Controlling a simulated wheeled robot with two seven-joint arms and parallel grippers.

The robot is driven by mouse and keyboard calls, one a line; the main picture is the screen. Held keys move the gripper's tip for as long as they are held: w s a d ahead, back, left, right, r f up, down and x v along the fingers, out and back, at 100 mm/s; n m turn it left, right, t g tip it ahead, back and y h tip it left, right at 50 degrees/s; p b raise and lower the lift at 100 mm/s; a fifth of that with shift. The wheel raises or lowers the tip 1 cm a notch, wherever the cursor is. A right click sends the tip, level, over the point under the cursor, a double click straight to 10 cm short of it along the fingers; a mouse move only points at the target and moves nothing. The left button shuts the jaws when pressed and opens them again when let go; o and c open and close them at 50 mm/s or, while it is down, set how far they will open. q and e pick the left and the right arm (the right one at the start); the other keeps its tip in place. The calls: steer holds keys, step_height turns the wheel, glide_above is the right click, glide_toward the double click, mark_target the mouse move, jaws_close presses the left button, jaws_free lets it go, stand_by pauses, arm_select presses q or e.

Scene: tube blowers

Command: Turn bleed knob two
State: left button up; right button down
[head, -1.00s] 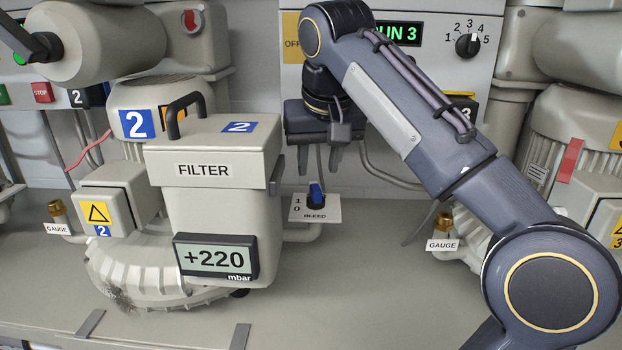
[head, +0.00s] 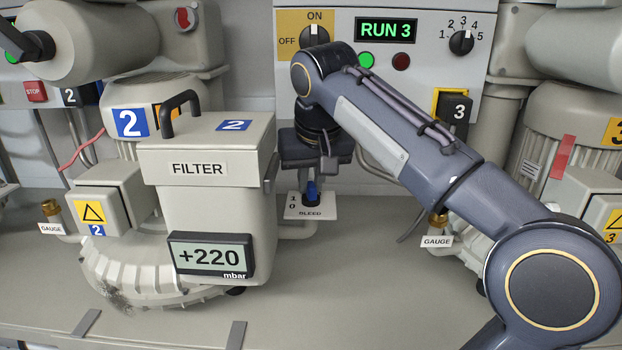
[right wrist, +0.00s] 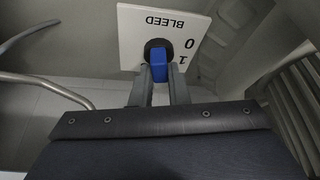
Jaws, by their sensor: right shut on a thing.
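The bleed knob (head: 312,192) of blower two is a blue handle on a black base. It stands on a white plate (head: 323,210) marked BLEED, 1 and 0, beside the filter box (head: 207,190) with the blue 2 label. My right gripper (head: 312,184) reaches down from above and is shut on the blue handle. In the right wrist view the two fingers (right wrist: 160,84) sit on either side of the blue handle (right wrist: 159,66), and its pointing lies close to the 1 mark. My left gripper is not in view.
The filter box stands close on the left of the knob, with a +220 mbar display (head: 211,258) on its front. A gauge (head: 438,226) stands to the right. A control panel (head: 345,64) reading RUN 3 is behind. The bench in front is clear.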

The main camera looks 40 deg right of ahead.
steer(key=shift+m+h, duration=0.4)
steer(key=shift+m, duration=0.4)
steer(key=c, duration=1.4)
jaws_free()
